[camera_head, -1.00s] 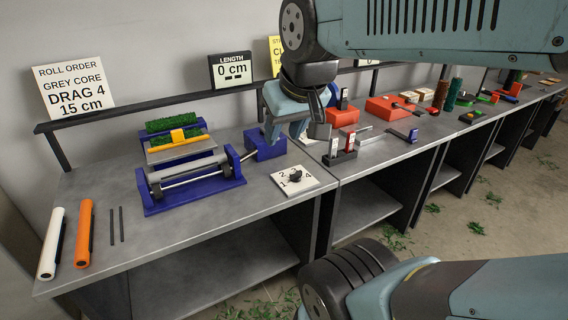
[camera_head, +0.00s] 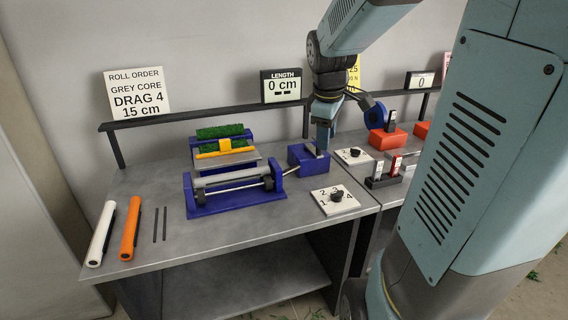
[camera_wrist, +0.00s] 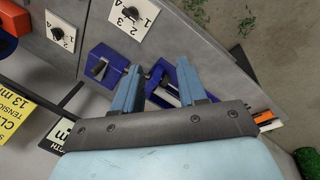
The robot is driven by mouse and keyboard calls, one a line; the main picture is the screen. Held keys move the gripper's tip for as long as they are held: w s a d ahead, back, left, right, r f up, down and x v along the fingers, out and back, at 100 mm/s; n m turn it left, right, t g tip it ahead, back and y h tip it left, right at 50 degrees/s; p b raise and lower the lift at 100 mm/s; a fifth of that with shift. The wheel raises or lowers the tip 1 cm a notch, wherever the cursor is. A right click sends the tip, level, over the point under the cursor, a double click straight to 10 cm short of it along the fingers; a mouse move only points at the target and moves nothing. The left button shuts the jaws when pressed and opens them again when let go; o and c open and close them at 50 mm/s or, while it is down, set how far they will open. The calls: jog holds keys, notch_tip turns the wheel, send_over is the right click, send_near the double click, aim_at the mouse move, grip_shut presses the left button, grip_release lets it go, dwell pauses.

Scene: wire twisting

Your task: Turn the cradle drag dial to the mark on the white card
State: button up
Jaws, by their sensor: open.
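The cradle drag dial is a small black knob (camera_head: 337,196) on a white plate marked 1 to 4, at the bench's front right of the blue cradle (camera_head: 236,205). Which number it points to is too small to tell. The dial also shows at the top of the wrist view (camera_wrist: 130,13). The white card (camera_head: 138,93) on the back wall reads roll order, grey core, drag 4, 15 cm. My gripper (camera_wrist: 158,88) is open and empty, with the dial beyond its fingertips in the wrist view. In the head view it hangs by the blue box, behind the dial.
A blue box (camera_head: 308,158) stands right of the cradle. A second dial plate (camera_head: 353,156) lies behind, with red blocks further right. White and orange rolls (camera_head: 131,229) lie at the left. A rail (camera_head: 210,115) with a length display runs along the back.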

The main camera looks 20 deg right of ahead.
jog(key=w+d+f+n+g, duration=0.2)
jog(key=w+d+f+n, duration=0.3)
jog(key=w+d+f, duration=0.15)
jog(key=n+y, duration=0.2)
jog(key=n, duration=0.2)
send_over(338, 191)
notch_tip(338, 191, down, 7)
notch_tip(338, 191, down, 14)
jog(key=shift+a+r, duration=0.15)
jog(key=shift+c, duration=0.2)
jog(key=c, duration=0.6)
